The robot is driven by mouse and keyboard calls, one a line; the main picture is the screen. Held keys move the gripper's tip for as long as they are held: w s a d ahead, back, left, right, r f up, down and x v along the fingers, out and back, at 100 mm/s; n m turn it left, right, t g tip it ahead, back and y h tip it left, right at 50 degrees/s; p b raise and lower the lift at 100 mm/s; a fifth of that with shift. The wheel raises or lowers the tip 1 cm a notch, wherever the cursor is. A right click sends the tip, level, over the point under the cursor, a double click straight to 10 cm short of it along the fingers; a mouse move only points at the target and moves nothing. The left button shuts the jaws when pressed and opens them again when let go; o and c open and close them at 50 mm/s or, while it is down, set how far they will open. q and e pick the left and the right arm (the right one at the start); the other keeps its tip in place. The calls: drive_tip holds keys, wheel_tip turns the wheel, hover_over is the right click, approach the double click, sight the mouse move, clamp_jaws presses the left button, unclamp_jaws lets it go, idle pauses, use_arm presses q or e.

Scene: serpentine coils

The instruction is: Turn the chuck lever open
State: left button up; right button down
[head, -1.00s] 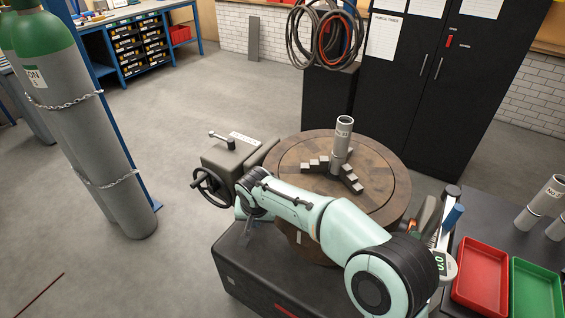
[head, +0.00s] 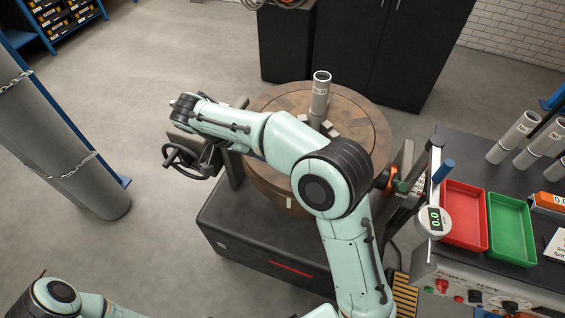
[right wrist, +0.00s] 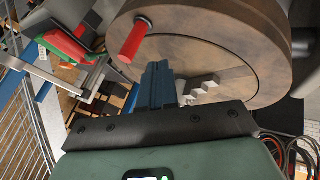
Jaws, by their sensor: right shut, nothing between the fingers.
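A red-gripped lever (right wrist: 133,40), apparently the chuck lever, sticks out beside the rim of the round chuck table (right wrist: 240,50) in the right wrist view. My right gripper (right wrist: 156,72) is shut and empty, its blue fingers just right of and below the lever, with a visible gap in the picture. In the head view, my right arm reaches left across the chuck table (head: 365,125) and hides the lever; I cannot make out that gripper there. A grey pipe (head: 319,95) stands upright among the stepped jaws (head: 331,130). My left gripper is out of view; only part of its arm shows at bottom left.
A handwheel (head: 183,158) stands left of the chuck table, under my right forearm. At right are a red tray (head: 463,215), a green tray (head: 510,225) and upright pipes (head: 515,137) on a bench. Open floor lies between.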

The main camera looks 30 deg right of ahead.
drive_tip(key=shift+s+d+f+b, duration=0.1)
drive_tip(key=shift+s+d+f, duration=0.3)
drive_tip(key=shift+s+d, duration=0.25)
drive_tip(key=shift+s+d+f+b, duration=0.1)
drive_tip(key=shift+s+d+f, duration=0.35)
drive_tip(key=shift+d, duration=0.35)
drive_tip(key=shift+s+d+f+b, duration=0.1)
drive_tip(key=shift+s+d+f, duration=0.3)
drive_tip(key=shift+s+d, duration=0.25)
drive_tip(key=shift+w, duration=0.1)
